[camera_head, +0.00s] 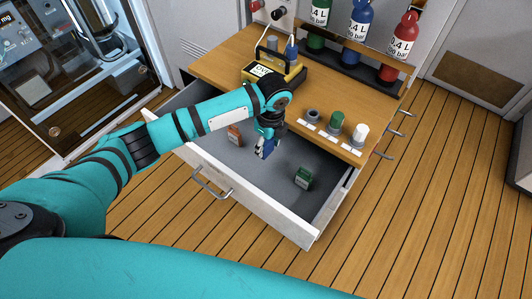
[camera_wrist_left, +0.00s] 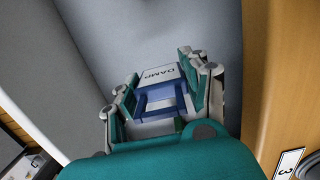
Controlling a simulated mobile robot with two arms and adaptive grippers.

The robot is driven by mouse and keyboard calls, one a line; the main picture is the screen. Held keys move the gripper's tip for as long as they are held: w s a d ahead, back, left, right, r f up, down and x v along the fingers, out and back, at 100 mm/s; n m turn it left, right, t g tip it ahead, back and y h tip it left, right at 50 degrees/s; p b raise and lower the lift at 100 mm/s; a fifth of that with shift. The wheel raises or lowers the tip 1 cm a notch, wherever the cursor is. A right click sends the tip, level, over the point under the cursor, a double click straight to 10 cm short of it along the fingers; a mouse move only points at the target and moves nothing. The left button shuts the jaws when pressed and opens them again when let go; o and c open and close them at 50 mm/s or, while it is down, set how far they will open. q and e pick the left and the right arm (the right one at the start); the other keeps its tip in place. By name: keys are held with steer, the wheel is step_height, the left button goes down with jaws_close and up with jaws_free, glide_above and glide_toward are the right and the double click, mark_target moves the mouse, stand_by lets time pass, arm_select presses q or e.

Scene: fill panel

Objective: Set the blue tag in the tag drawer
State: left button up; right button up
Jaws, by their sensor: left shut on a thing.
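The blue tag (camera_wrist_left: 160,93), with a white label reading DAMP, is held between the fingers of my left gripper (camera_wrist_left: 166,92) in the left wrist view. In the head view my left gripper (camera_head: 265,147) is over the open tag drawer (camera_head: 240,183), and a little blue of the tag (camera_head: 269,146) shows at the fingers. I cannot tell whether the tag touches the drawer floor. An orange tag (camera_head: 235,135) stands in the drawer left of the gripper. A green tag (camera_head: 303,178) stands in it to the right. My right gripper is not in view.
The wooden counter (camera_head: 222,65) lies behind the drawer. It holds a yellow-black box (camera_head: 272,72) and several small knobs or caps, including a green one (camera_head: 336,122). Blue (camera_head: 358,40), red and green bottles stand in a rack behind. The drawer front (camera_head: 260,203) has a handle.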

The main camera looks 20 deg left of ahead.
mark_target(266, 154)
arm_select(q)
steer(key=shift+f, duration=2.45)
steer(key=shift+f, duration=0.1)
steer(key=o, duration=1)
steer(key=shift+c, duration=0.2)
steer(key=r, duration=0.8)
steer(key=d+r, duration=0.1)
steer(key=r, duration=0.3)
steer(key=shift+s+r+p, duration=0.1)
steer(key=shift+s+p, duration=0.15)
steer(key=shift+p, duration=0.05)
